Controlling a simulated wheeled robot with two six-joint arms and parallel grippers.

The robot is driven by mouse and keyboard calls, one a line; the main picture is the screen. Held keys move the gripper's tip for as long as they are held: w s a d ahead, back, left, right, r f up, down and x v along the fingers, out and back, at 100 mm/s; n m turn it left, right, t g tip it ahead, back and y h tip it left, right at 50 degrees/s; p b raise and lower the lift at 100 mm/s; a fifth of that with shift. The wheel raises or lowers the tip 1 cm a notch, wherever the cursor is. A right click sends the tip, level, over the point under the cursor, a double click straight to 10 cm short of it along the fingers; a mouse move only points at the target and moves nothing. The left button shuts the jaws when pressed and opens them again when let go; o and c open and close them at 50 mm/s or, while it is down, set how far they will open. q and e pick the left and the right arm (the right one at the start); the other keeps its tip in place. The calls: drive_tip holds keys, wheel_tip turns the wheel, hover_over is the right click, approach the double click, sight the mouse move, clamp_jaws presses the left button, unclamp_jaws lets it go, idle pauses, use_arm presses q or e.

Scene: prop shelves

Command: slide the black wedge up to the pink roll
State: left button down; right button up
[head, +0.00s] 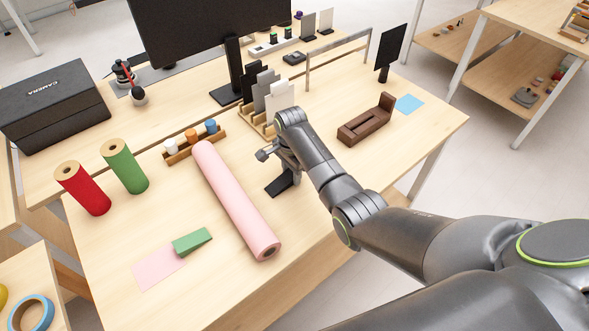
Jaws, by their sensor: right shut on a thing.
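The pink roll (237,202) lies slantwise across the front of the table, its near end toward the lower right. The black wedge (277,187) is on the tabletop to the right of the roll, with a strip of bare wood between them. My right gripper (284,179) comes down from above and is shut on the wedge. The arm and gripper hide part of the wedge. My left gripper is not in view.
A green wedge (192,241) touches a pink sheet (157,271) left of the roll. Red (83,190) and green (125,167) rolls stand at left. Behind my gripper is a card rack (258,120); a brown wooden holder (365,122) lies right. The front right tabletop is clear.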

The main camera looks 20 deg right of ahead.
sight(268, 187)
drive_tip(key=shift+s+a+p, duration=0.2)
drive_tip(key=shift+a+p, duration=0.15)
drive_tip(key=shift+a, duration=0.6)
drive_tip(key=shift+s+a+p, duration=0.2)
drive_tip(key=shift+a+p, duration=0.15)
drive_tip(key=shift+a, duration=0.55)
drive_tip(key=shift+s+a+p, duration=0.2)
drive_tip(key=shift+a+p, duration=0.1)
drive_tip(key=shift+a, duration=1)
drive_tip(key=shift+w, duration=0.3)
drive_tip(key=shift+a, duration=0.6)
drive_tip(key=o, duration=0.9)
drive_tip(key=shift+o, duration=0.2)
